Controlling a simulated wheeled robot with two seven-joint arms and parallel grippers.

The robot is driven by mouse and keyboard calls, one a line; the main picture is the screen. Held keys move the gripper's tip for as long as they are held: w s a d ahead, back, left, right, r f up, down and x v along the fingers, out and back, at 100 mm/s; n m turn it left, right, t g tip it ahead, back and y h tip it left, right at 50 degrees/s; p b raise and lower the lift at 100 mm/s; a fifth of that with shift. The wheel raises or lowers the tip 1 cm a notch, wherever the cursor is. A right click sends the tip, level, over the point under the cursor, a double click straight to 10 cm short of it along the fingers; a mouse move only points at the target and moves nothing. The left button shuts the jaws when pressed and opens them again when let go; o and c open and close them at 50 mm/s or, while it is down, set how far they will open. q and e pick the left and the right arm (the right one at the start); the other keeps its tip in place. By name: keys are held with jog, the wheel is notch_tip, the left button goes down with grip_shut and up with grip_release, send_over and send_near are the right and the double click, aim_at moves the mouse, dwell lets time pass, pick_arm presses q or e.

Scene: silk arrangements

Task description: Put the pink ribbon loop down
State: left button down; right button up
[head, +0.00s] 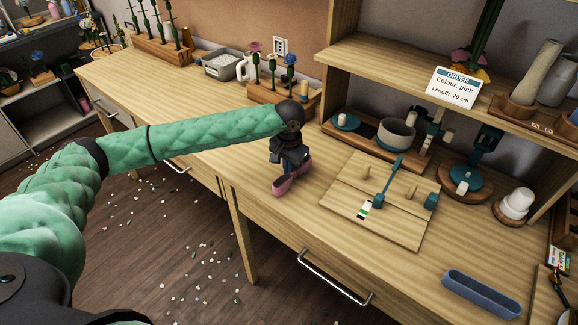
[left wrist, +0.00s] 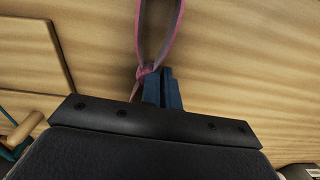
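My left gripper (head: 293,160) points down over the front left part of the workbench, its fingers close together. The pink ribbon loop (head: 284,182) is at its fingertips, low over the bench top near the front edge; I cannot tell if it touches the wood. In the left wrist view the loop (left wrist: 172,30) stretches away from the blue fingers (left wrist: 163,90), with its knot and a short tail at their left side. The gripper looks shut on the loop near the knot. My right gripper is not in view.
A wooden board (head: 342,205) with pegs and a teal tool lies to the right. A blue tray (head: 481,293) is at the front right. A flower rack (head: 262,93) stands behind the gripper. An order card (head: 455,87) reads pink, 20 cm. Bare bench lies left of the board.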

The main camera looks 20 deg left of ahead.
pick_arm(q)
jog(key=shift+f, duration=0.15)
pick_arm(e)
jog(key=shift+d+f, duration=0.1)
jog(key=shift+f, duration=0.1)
pick_arm(q)
jog(key=c, duration=1.7)
grip_release()
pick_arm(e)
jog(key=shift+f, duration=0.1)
pick_arm(q)
jog(key=shift+r, duration=0.45)
jog(key=shift+r+b, duration=1.9)
jog(key=shift+r, duration=3.75)
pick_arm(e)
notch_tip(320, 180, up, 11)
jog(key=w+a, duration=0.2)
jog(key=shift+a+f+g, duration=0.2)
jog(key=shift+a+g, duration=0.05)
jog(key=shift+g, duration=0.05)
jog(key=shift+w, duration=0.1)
